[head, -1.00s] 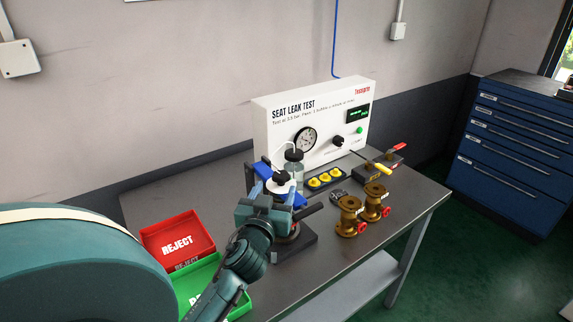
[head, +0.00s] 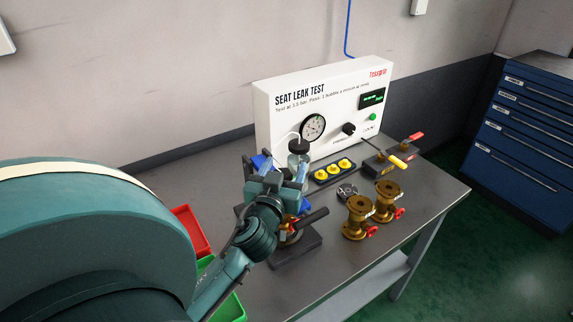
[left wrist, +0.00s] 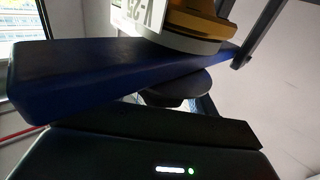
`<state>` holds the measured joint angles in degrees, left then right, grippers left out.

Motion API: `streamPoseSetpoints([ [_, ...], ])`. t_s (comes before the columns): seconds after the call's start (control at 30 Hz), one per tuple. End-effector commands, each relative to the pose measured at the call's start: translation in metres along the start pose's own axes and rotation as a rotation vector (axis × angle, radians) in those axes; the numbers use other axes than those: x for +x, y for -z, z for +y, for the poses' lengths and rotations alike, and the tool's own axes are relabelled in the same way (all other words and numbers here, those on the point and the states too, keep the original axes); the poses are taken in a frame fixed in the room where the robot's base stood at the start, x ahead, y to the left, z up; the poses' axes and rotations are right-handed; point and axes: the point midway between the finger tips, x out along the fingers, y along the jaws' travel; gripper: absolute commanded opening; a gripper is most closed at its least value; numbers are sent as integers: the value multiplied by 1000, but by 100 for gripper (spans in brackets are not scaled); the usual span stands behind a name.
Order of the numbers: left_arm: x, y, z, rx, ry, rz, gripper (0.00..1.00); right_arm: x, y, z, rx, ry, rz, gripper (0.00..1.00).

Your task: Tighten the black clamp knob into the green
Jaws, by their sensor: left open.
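The black clamp knob (left wrist: 178,88) shows in the left wrist view as a dark round shape beside the blue clamp bar (left wrist: 110,80). In the head view my left gripper hides the knob; parts of the blue bar (head: 305,208) show around it. My left gripper (head: 280,178) is open at the clamp, its fingers pointing toward the panel. Whether the fingers touch the knob cannot be told. A brass valve body (head: 290,226) sits in the fixture under the gripper, partly hidden. No green mark on the clamp can be made out. My right gripper is not in view.
A white seat leak test panel (head: 290,82) with a gauge (head: 313,127) stands behind a glass jar (head: 299,155). Two brass valves (head: 359,218) stand right of the fixture. A red tray (head: 190,228) and green tray (head: 232,308) are partly hidden at left.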

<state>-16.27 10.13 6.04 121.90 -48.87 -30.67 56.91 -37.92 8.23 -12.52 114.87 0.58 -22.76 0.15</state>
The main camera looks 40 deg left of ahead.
Motion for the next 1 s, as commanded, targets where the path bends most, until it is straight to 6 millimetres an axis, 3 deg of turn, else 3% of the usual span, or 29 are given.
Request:
streamPoseSetpoints([
  [0.23,0,0,0,0,0,0,60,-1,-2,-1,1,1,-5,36],
  [0.77,0,0,0,0,0,0,17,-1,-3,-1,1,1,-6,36],
  [1.0,0,1,0,1,-18,1,16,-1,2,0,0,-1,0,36],
])
